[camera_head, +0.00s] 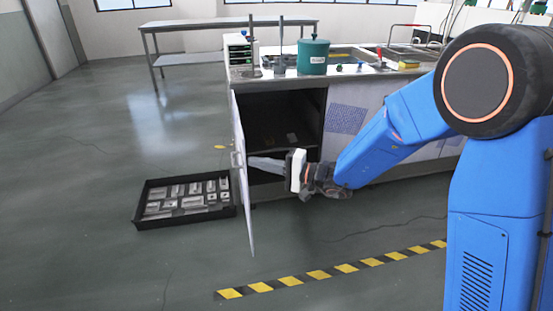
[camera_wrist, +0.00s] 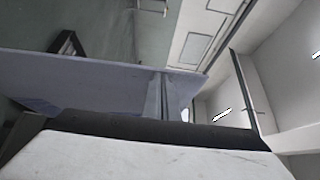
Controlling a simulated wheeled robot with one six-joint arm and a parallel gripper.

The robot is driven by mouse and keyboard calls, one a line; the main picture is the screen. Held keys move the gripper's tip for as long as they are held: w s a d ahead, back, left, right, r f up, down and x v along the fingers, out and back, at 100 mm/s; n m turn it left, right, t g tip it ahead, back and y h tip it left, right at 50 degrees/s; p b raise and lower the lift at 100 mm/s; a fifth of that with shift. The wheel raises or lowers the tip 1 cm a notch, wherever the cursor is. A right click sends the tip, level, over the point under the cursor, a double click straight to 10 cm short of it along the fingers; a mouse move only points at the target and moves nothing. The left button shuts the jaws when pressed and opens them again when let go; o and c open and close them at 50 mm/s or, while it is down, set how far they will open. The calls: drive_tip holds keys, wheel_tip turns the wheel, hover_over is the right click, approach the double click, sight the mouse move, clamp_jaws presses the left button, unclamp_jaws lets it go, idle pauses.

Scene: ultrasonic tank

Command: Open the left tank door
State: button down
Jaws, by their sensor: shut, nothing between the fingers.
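The left tank door (camera_head: 241,170) is a thin white panel on the left end of the bench. It stands swung well out from the cabinet front, seen nearly edge-on, with a small handle (camera_head: 236,159) on its outer face. The dark cabinet opening (camera_head: 280,115) shows behind it. My gripper (camera_head: 252,161) is shut and empty, with its tip at the inner side of the door, near handle height. I cannot tell whether it touches the panel. In the wrist view the door (camera_wrist: 95,85) is a pale panel across the left, and the gripper fingers (camera_wrist: 165,97) point at it.
A black tray (camera_head: 140,218) of metal parts lies on the floor just left of the door. A green pot (camera_head: 313,57) and instruments stand on the bench top. A yellow-black floor strip (camera_head: 319,275) runs in front. Floor between strip and cabinet is clear.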

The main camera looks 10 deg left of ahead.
sight(245, 164)
drive_tip(key=shift+s+a, duration=0.35)
drive_tip(key=shift+a, duration=0.3)
drive_tip(key=shift+s+a, duration=0.3)
drive_tip(key=shift+a, duration=0.3)
drive_tip(key=shift+s+a, duration=0.35)
drive_tip(key=shift+a, duration=0.3)
